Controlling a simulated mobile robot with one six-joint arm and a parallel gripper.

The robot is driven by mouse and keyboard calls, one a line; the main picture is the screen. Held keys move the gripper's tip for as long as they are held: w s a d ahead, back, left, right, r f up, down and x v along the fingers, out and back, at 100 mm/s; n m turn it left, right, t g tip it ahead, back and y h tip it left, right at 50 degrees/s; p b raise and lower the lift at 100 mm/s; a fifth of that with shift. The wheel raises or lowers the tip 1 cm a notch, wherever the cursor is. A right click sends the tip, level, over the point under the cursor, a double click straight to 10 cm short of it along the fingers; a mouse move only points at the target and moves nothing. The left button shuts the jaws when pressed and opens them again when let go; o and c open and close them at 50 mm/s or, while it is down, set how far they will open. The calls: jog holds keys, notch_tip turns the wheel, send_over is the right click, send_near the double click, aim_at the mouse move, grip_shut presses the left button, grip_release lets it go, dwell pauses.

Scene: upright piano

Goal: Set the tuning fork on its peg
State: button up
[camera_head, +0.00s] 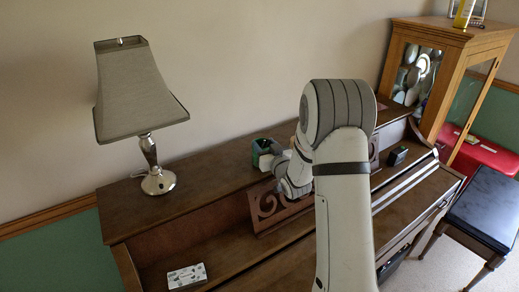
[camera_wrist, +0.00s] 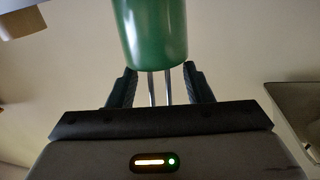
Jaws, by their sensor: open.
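In the wrist view my gripper (camera_wrist: 161,80) is open, with a dark finger on each side. Two thin metal prongs (camera_wrist: 153,90), which look like the tuning fork's tines, show in the gap between the fingers. A green rounded body (camera_wrist: 152,32) is just beyond the fingertips and hides the far ends of the prongs. I cannot tell whether it is joined to them or what it is. In the head view my arm reaches over the piano, and its fingertips are not clear. A dark green object (camera_head: 262,147) sits beside my wrist on the piano top. I cannot make out the peg.
A lamp (camera_head: 140,95) stands on the left of the piano top (camera_head: 200,184). A carved music rest (camera_head: 268,207) is close to my wrist. A small black box (camera_head: 397,156) is to the right, and a patterned box (camera_head: 187,276) is at front left. Piano top between lamp and wrist is clear.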

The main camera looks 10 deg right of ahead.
grip_shut()
dwell(0.4)
